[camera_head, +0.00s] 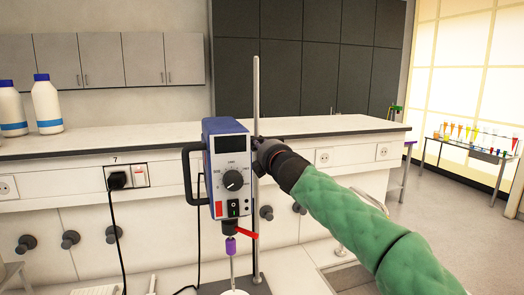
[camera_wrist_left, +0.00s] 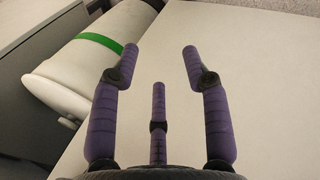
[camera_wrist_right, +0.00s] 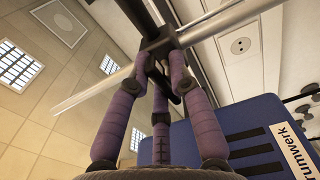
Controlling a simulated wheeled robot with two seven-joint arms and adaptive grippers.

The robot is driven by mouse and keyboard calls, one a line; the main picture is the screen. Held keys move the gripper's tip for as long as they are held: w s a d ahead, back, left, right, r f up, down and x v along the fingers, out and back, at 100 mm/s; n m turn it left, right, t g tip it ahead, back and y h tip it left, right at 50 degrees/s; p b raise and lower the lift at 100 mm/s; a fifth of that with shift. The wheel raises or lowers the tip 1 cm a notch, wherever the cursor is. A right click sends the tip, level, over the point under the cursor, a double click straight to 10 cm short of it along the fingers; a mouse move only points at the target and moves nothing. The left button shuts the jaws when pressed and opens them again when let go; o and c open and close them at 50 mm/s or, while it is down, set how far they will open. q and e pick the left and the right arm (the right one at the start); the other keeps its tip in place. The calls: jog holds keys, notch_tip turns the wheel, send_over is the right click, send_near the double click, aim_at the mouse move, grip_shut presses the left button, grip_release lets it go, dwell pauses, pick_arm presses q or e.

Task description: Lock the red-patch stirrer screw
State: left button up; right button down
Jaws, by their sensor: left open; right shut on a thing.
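The stirrer (camera_head: 227,165) is a blue and grey box with a dial and a red patch (camera_head: 219,209) low on its front, mounted on an upright metal rod (camera_head: 256,90). Its blue housing also shows in the right wrist view (camera_wrist_right: 240,125). My right gripper (camera_head: 262,155) is beside the rod, behind the stirrer's right side. In the right wrist view my right gripper (camera_wrist_right: 160,60) is shut on the dark screw (camera_wrist_right: 158,42) at the rod clamp; the fingers partly hide it. My left gripper (camera_wrist_left: 160,50) is open and empty in the left wrist view, outside the head view.
A purple chuck (camera_head: 231,246) with a red lever (camera_head: 246,235) hangs under the stirrer. A black handle (camera_head: 187,175) sticks out left. White bottles (camera_head: 46,105) stand on the bench (camera_head: 330,128). A white cylinder with a green band (camera_wrist_left: 85,60) lies near my left gripper.

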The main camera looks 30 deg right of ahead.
jog(key=shift+d+f+m, duration=0.1)
jog(key=shift+f+m, duration=0.1)
jog(key=shift+m, duration=0.1)
jog(key=c, duration=1.2)
grip_release()
jog(key=shift+d, duration=0.15)
jog(key=shift+s+r, duration=0.1)
jog(key=shift+s, duration=0.05)
jog(key=v, duration=1.1)
jog(key=shift+s+a, duration=0.3)
jog(key=shift+s, duration=0.05)
